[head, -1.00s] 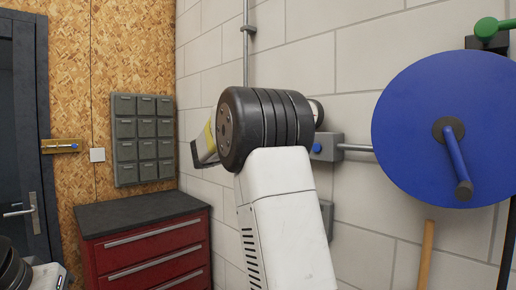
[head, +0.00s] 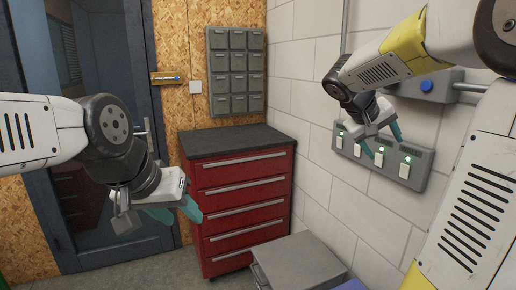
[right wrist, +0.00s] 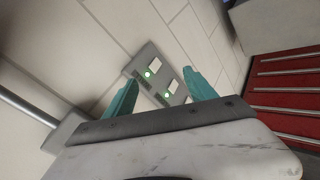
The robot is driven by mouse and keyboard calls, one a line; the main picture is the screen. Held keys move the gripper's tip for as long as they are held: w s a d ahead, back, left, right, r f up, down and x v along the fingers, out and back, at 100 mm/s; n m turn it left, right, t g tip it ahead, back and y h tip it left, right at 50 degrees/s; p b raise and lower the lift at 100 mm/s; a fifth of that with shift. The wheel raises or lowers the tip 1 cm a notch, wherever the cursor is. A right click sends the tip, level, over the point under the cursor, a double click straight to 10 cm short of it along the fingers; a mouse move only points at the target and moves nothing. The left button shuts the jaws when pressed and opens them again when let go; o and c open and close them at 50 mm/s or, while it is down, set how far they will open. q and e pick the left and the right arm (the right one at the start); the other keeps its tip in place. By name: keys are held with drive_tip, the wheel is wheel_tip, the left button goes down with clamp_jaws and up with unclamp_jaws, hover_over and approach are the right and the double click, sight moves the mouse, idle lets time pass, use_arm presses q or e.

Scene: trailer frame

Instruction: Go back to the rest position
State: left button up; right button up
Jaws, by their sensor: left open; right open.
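My left gripper (head: 176,213) hangs at the left in the head view, with teal fingers, open and empty, in front of the door and the red cabinet. My right gripper (head: 383,145) is at the upper right, open and empty, with its fingers in front of a grey switch panel (head: 412,173) on the wall. The right wrist view shows its two teal fingers (right wrist: 163,98) apart, with the panel and its green lights between and beyond them. I cannot tell whether a finger touches the panel.
A red drawer cabinet (head: 240,205) with a dark top stands in the corner. A low grey box (head: 298,262) stands in front of it by the wall. A grey box with a blue button (head: 427,87) and a pipe is behind my right arm. A dark door (head: 110,70) is at the left.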

drive_tip(key=s+a+f+t+y, duration=0.1)
drive_tip(key=s+a+f+y, duration=0.2)
drive_tip(key=s+a, duration=0.6)
drive_tip(key=s+a+f+y, duration=0.4)
drive_tip(key=s+a+y, duration=0.3)
drive_tip(key=s+a, duration=0.3)
drive_tip(key=shift+s+a+f+n+t, duration=0.2)
drive_tip(key=shift+a+f+n+t, duration=0.1)
drive_tip(key=shift+a+t, duration=0.15)
idle(1.1)
